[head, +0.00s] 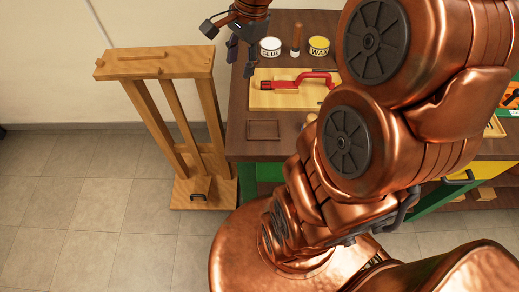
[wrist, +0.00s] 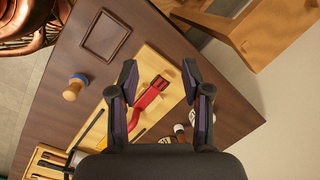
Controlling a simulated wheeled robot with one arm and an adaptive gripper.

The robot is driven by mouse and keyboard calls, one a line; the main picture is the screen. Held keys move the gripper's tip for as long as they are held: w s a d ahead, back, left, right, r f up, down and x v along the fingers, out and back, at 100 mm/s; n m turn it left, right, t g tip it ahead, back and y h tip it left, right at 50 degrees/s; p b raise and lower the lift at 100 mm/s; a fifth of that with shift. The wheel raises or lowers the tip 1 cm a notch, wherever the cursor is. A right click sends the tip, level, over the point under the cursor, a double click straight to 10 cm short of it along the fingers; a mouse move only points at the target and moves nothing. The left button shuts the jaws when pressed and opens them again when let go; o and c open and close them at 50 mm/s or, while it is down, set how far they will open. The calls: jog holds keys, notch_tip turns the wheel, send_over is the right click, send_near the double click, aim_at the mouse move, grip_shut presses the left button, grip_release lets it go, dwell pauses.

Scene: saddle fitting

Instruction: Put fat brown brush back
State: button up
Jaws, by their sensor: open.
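A brush-like tool with a brown handle and a dark and white lower part (head: 296,40) stands upright between two cans at the back of the workbench. I take it for the fat brown brush. In the wrist view a small brown and white thing (wrist: 180,130) by my finger may be the same tool, partly hidden. My gripper (head: 241,57) is open and empty above the bench's back left corner, left of the glue can. In the wrist view the open fingers (wrist: 159,78) are apart, with a red clamp (wrist: 150,96) below and between them.
The GLUE can (head: 270,46) and WAX can (head: 319,45) flank the brush. The clamp lies on a wooden board (head: 262,101). A shallow brown tray (head: 263,130) lies at the front left. A blue-collared wooden knob (wrist: 72,92) stands near the board. A wooden stand (head: 150,62) is left of the bench.

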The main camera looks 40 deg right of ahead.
jog(key=s+a+f+n+g, duration=0.1)
jog(key=s+a+f+n, duration=0.1)
jog(key=s+n, duration=0.3)
jog(key=s+a+f+n+g+h, duration=0.1)
jog(key=s+a+f+n, duration=0.1)
jog(key=s+a+n, duration=0.3)
jog(key=s+a+f+n+g, duration=0.1)
jog(key=s+a+n, duration=0.2)
jog(key=s+n, duration=0.3)
jog(key=s, duration=0.4)
jog(key=shift+s+a+f+n+h, duration=0.15)
jog(key=shift+s+f+n+h, duration=0.1)
jog(key=shift+f+n+h, duration=0.15)
jog(key=shift+r, duration=0.1)
jog(key=shift+r+p, duration=0.65)
jog(key=shift+p, duration=0.1)
jog(key=shift+c, duration=0.6)
